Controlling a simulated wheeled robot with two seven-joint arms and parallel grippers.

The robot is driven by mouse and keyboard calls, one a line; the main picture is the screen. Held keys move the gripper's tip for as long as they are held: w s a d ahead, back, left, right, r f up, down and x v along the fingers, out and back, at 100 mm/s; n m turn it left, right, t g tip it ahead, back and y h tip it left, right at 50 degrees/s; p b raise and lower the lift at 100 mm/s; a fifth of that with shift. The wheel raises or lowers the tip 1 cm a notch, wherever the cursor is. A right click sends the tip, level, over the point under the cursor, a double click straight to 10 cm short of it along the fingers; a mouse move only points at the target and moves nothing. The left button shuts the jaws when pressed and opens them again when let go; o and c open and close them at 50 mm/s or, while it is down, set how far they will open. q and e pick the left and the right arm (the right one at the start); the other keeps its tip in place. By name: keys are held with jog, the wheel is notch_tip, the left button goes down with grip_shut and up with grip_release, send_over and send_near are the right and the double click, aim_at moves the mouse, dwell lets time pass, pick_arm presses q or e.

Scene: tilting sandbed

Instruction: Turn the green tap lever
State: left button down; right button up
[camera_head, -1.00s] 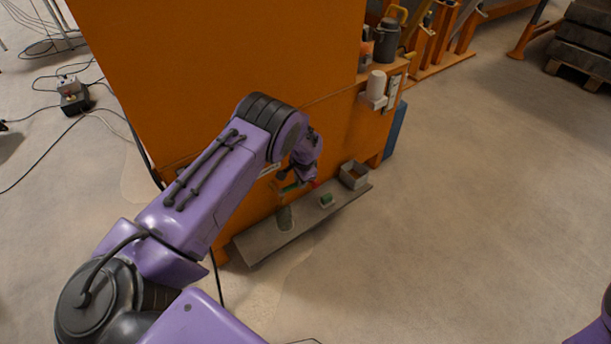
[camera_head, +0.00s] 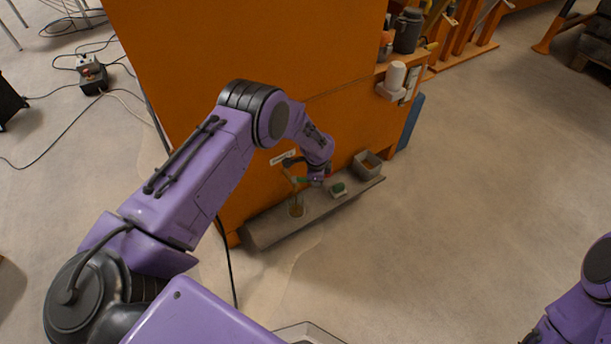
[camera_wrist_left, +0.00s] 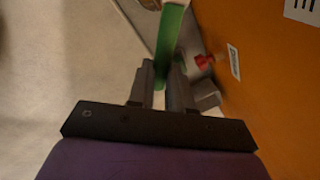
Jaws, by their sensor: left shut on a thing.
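The green tap lever (camera_wrist_left: 168,38) shows as a long green bar in the left wrist view, running up from between my fingers. My left gripper (camera_wrist_left: 161,84) is shut on its near end. In the head view my left gripper (camera_head: 308,181) is small and low against the orange cabinet, above the grey ledge, and my wrist partly hides it. A bit of the green lever (camera_head: 299,181) shows beside it there. A red knob (camera_wrist_left: 204,61) is right of the lever in the wrist view. Only part of my right arm shows at the lower right; its gripper is out of frame.
The grey ledge (camera_head: 262,234) juts from the orange cabinet (camera_head: 240,50). A white cup (camera_head: 396,75) sits higher right. The floor to the right is clear.

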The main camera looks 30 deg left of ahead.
pick_arm(q)
jog(key=shift+a, duration=0.15)
jog(key=c, duration=1)
grip_release()
jog(key=shift+c, duration=0.2)
notch_tip(320, 180, up, 10)
jog(key=s+p, duration=0.2)
jog(key=shift+d+r+p, duration=0.2)
jog(key=shift+d+p, duration=0.15)
jog(key=shift+d, duration=0.1)
